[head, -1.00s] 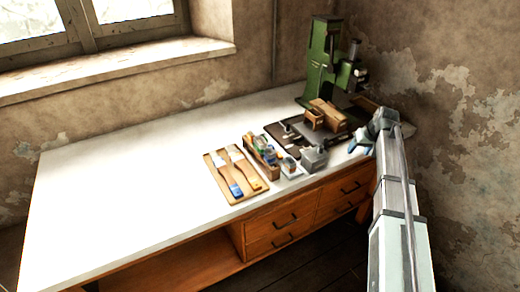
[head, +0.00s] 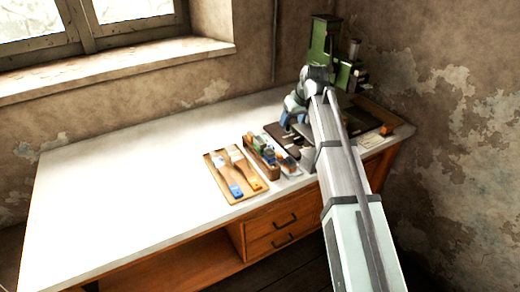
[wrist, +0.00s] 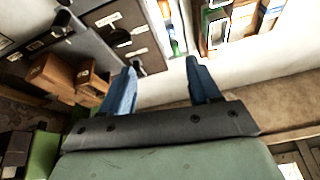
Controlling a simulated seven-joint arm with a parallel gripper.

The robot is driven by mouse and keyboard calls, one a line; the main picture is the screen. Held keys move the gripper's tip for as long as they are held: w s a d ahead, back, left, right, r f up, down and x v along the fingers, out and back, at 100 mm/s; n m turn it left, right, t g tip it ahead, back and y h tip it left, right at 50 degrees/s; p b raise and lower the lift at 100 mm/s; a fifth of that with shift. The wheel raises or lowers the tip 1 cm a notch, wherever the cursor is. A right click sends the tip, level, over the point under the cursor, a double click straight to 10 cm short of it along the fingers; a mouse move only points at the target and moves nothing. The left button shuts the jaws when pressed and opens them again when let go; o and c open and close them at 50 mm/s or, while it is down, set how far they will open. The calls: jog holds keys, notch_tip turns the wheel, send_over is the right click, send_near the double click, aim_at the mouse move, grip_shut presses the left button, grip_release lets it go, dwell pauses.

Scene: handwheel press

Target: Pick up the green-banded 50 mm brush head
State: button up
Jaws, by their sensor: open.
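My gripper (head: 288,116) is open and empty, above the dark work board on the bench. In the wrist view both blue fingers (wrist: 161,85) are apart with nothing between them. A narrow wooden box (head: 261,156) holds several small items with green and blue colours. I cannot tell which item, if any, is the green-banded 50 mm brush head. A green-edged piece (wrist: 216,30) shows at the upper right of the wrist view, too cropped to identify surely.
A wooden board (head: 223,189) left of the box carries two brushes with blue and orange handle ends. The green press (head: 322,42) stands at the back right, partly behind my arm. Wooden blocks (wrist: 52,76) lie near it. The bench's left side (head: 110,190) is clear.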

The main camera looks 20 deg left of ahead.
aim_at(259, 142)
jog(key=s+a+r+n, duration=0.2)
jog(key=s+a, duration=0.4)
jog(key=a, duration=0.1)
jog(key=shift+a+x, duration=0.15)
jog(key=shift+x, duration=3.25)
jog(key=shift+a+x, duration=0.15)
jog(key=shift+x, duration=3.2)
jog(key=shift+s, duration=0.1)
jog(key=shift+c, duration=0.3)
jog(key=shift+r, duration=0.1)
jog(key=c, duration=1)
